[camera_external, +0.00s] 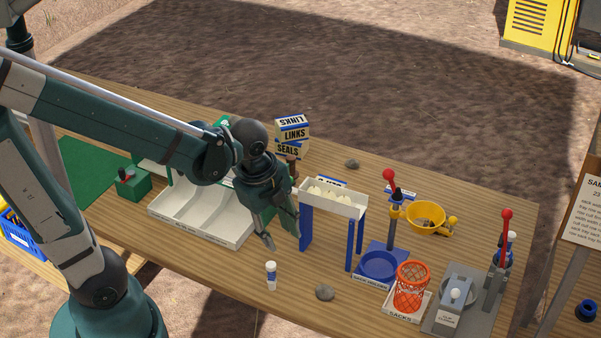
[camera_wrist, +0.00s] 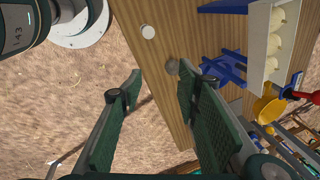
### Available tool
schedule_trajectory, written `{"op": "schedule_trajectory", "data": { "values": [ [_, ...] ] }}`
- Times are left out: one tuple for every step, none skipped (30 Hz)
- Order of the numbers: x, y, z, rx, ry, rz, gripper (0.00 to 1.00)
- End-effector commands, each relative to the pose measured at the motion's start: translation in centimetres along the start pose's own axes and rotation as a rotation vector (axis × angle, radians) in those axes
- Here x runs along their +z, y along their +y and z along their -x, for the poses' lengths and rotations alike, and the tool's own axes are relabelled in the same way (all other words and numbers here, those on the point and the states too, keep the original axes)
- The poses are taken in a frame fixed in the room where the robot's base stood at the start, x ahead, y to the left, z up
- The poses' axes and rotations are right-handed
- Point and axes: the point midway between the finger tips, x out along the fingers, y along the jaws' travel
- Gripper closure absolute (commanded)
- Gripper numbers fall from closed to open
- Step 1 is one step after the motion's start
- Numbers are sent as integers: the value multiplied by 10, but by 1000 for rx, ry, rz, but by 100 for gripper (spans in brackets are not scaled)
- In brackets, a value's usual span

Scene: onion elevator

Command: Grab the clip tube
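A small white tube with a blue band (camera_external: 271,276), likely the clip tube, stands upright near the table's front edge. The wrist view shows its round white top (camera_wrist: 148,31) beyond my fingertips. My gripper (camera_external: 283,239) is above the table, behind the tube in the external view, fingers pointing down. Its two green fingers are spread wide in the wrist view (camera_wrist: 160,82), with nothing between them. The tube is apart from both fingers.
A grey stone (camera_external: 325,292) lies right of the tube. A white trough on blue legs (camera_external: 334,203) stands close right of my gripper. A white divided tray (camera_external: 190,222) is to the left. Bare tabletop surrounds the tube.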

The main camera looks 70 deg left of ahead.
Motion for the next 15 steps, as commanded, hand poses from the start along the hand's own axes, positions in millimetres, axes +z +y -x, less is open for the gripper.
{"op": "schedule_trajectory", "data": {
  "values": [
    [4, -1, -8, 15, -5, -40, 67],
    [6, -1, -12, 25, -7, -69, 67],
    [9, 0, -17, 39, -10, -108, 67],
    [12, 0, -21, 49, -12, -137, 67],
    [14, 0, -25, 59, -13, -165, 67],
    [18, 1, -31, 73, -14, -205, 67],
    [20, 2, -35, 83, -14, -234, 67],
    [22, 2, -39, 94, -14, -263, 67],
    [25, 3, -44, 108, -14, -301, 67],
    [28, 3, -48, 118, -12, -329, 67],
    [30, 4, -52, 129, -11, -357, 67],
    [33, 6, -57, 142, -9, -394, 67],
    [35, 6, -60, 151, -7, -420, 67],
    [37, 7, -64, 160, -4, -445, 67],
    [40, 8, -68, 172, -1, -476, 67]
  ]
}}
